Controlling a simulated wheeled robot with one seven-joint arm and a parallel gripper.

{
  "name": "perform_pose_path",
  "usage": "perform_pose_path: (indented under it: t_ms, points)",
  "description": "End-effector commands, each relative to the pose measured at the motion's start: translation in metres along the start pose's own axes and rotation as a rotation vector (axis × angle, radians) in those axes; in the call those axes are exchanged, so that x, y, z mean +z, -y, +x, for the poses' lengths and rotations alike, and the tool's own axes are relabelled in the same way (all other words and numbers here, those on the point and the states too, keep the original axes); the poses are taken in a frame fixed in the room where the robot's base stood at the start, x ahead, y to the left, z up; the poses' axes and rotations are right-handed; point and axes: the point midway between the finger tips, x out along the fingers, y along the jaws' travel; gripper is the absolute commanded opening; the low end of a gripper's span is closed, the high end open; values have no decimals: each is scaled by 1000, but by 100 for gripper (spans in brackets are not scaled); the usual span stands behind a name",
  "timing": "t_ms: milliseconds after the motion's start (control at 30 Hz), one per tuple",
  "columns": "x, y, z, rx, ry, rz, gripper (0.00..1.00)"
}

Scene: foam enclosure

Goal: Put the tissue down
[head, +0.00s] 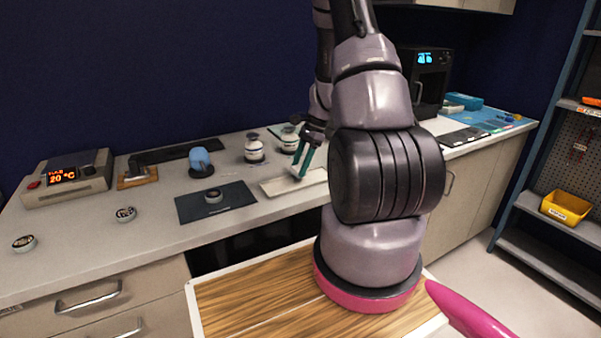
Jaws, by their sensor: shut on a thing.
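My gripper (298,172), with teal fingers, points down over the counter, low above a pale flat rectangular mat (274,189). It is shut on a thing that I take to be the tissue. The tissue is too small and too pale against the mat to make out clearly. I cannot tell whether it touches the mat. My arm hides the right end of the mat.
A dark mat (236,200) with a small round tin lies left of the pale mat. Two white jars (254,149) (289,138) stand behind. The counter's front left is mostly clear.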

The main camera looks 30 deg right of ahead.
Motion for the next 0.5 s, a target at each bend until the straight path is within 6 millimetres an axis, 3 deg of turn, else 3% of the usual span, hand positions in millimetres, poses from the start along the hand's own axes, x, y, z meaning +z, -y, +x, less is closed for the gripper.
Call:
perform_pose_path:
  t_ms: [133, 500]
  points:
    - [-8, -1, 20, 2, 2, 2, 0]
    - [-10, 0, 24, 1, 0, 1, 0]
